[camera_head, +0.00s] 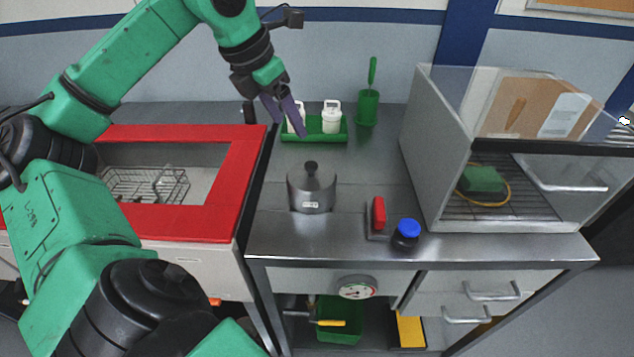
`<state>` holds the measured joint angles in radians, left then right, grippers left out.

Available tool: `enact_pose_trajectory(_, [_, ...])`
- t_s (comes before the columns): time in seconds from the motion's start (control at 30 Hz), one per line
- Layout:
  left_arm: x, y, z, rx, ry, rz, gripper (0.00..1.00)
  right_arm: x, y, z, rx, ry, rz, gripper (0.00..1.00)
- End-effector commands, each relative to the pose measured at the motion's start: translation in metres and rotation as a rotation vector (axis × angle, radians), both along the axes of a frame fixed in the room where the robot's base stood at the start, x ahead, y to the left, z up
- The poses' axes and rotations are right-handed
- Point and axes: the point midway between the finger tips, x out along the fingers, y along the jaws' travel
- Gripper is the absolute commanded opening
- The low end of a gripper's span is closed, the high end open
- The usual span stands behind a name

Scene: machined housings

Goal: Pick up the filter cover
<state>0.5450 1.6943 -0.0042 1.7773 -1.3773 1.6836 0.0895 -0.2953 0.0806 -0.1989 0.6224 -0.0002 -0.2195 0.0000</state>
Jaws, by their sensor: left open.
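Two white pieces with loop handles stand in a green tray (340,137) at the back of the steel bench. The right white piece (332,120) is in clear view. The left white piece (301,112) is partly hidden behind my purple fingers. A steel cylinder with a black knob (311,190) stands nearer the front. I cannot tell for sure which of these is the filter cover. My left gripper (285,119) is open, pointing down at the left end of the tray, close to the left white piece. Contact cannot be told. My right gripper is out of view.
A red-rimmed basin (190,222) with a wire basket (148,184) is at left. A glass-fronted cabinet (432,150) stands at right. A green holder (368,107), a red-handled item (379,214) and a blue-capped jar (407,235) stand on the bench.

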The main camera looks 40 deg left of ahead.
Motion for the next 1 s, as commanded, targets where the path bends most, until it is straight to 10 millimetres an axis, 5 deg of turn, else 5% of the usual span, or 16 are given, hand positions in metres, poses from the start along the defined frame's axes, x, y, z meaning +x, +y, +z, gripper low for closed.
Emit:
enact_pose_trajectory(0.2, [0.022,-0.005,-0.057,-0.007,0.004,-0.005,0.71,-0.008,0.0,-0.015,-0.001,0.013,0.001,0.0])
enact_pose_trajectory(0.6, [0.047,-0.01,-0.114,-0.009,0.004,-0.007,0.71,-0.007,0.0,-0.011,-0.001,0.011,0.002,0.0])
enact_pose_trajectory(0.87, [0.05,-0.01,-0.123,-0.007,0.001,-0.007,0.71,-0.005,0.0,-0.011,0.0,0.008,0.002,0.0])
enact_pose_trajectory(1.0, [0.05,-0.01,-0.122,-0.007,0.001,-0.007,0.21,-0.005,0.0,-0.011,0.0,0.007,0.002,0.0])
